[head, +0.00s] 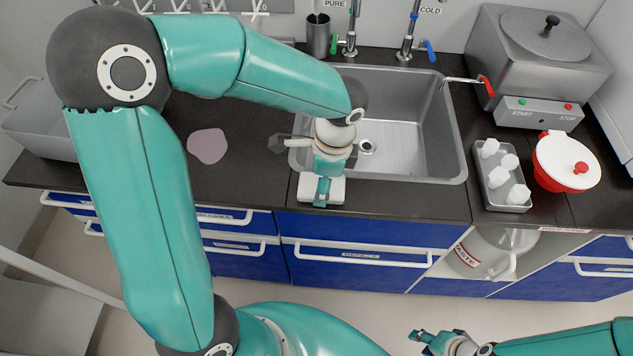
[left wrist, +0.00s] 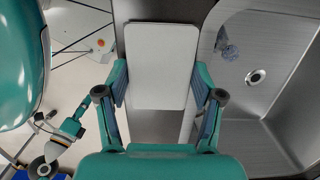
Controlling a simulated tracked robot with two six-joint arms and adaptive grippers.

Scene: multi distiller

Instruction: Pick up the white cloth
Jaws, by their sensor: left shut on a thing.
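The white cloth (head: 337,187) is a flat, folded rectangle at the front edge of the dark counter, just before the sink. It also shows in the left wrist view (left wrist: 160,62) between the two fingers. My left gripper (head: 322,187) points down over the cloth and is shut on it, with a finger at each long side. I cannot tell whether the cloth is clear of the counter. My right gripper (head: 430,338) is low at the bottom right of the head view, away from the counter, and looks empty; its fingers are too small to judge.
The steel sink (head: 455,160) lies right behind the cloth. A pink patch (head: 207,145) is on the counter to the left. A tray of white bottles (head: 507,192), a red pot with white lid (head: 568,165) and a steel distiller (head: 530,60) stand right.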

